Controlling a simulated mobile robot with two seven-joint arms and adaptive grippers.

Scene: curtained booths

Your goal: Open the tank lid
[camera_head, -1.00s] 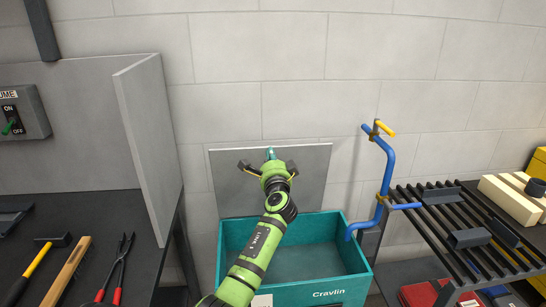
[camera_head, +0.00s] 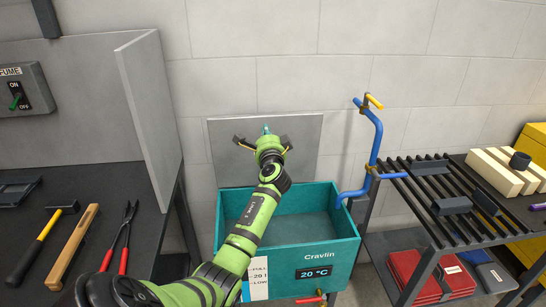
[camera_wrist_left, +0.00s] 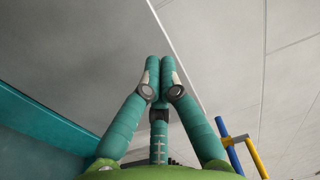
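The teal tank (camera_head: 334,240), marked "Cravlin", stands with its top uncovered and its inside in view. A flat grey panel, apparently its lid (camera_head: 306,160), stands upright along its back edge. My left gripper (camera_head: 266,130) is above the tank, in front of the panel in this view. In the left wrist view the teal fingers of the left gripper (camera_wrist_left: 159,65) are together at the tips, with nothing seen between them. The grey panel (camera_wrist_left: 95,45) fills much of that view. I cannot tell whether the fingers touch it. My right gripper is not in view.
A blue pipe with yellow ends (camera_head: 374,150) rises close to the tank's right side. A slatted rack (camera_head: 455,205) stands right of it. At left, a dark bench (camera_head: 25,225) holds a hammer and other tools, beside an upright grey partition (camera_head: 150,110).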

